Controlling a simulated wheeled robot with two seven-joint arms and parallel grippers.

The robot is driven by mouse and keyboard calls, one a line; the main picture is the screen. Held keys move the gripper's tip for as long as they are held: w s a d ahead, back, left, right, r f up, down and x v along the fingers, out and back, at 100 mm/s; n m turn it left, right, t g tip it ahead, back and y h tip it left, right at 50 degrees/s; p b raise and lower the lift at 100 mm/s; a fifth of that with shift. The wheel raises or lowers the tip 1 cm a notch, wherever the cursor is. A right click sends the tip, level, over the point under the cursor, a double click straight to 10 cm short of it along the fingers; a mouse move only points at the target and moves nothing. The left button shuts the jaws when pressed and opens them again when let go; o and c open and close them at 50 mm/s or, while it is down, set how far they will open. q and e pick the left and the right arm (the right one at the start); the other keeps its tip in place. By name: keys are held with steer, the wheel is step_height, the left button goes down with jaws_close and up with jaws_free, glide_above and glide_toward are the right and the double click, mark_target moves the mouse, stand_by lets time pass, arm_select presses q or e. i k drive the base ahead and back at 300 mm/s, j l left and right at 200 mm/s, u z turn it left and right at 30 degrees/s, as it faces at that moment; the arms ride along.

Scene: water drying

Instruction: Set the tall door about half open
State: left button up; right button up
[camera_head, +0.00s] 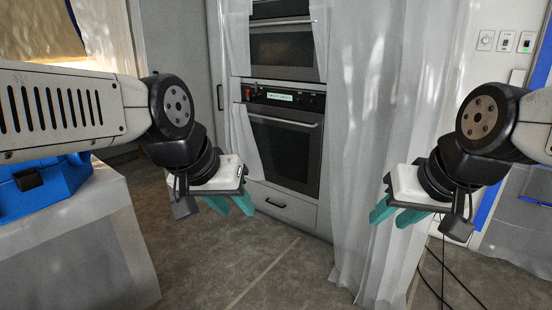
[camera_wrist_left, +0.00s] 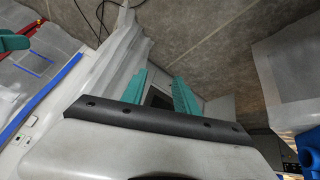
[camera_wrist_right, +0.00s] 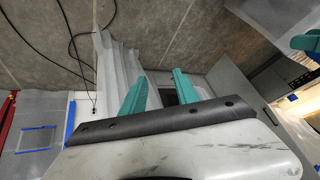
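The tall door (camera_head: 178,45) is a plain grey cabinet panel left of the ovens in the head view, with a dark vertical handle (camera_head: 220,97) near its right edge. It looks flush with the cabinet front, with no clear gap showing. My left arm hides part of its lower area. My left gripper (camera_head: 232,205) has teal fingers apart and empty, in front of and below the handle, not touching it. The left wrist view shows its fingers spread (camera_wrist_left: 162,90). My right gripper (camera_head: 398,213) is open and empty before the plastic curtain, well right of the door.
Two built-in ovens (camera_head: 285,140) stand right of the door above a drawer (camera_head: 284,205). Plastic sheeting (camera_head: 385,120) hangs to the floor at right. A covered table (camera_head: 75,240) with a blue case (camera_head: 75,178) stands at left. Cables (camera_head: 440,275) lie at lower right. The middle floor is clear.

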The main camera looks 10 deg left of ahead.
mark_target(174, 33)
steer(key=i+j+u, duration=0.2)
steer(key=i+u, duration=0.15)
steer(key=i, duration=0.25)
steer(key=i+u, duration=0.35)
steer(key=i, duration=0.25)
steer(key=i+l+u, duration=0.1)
steer(key=i+u, duration=0.25)
steer(key=i, duration=0.95)
steer(key=i+j+z, duration=0.1)
steer(key=i, duration=0.5)
steer(key=i+j, duration=0.1)
steer(key=i, duration=0.55)
steer(key=z, duration=0.05)
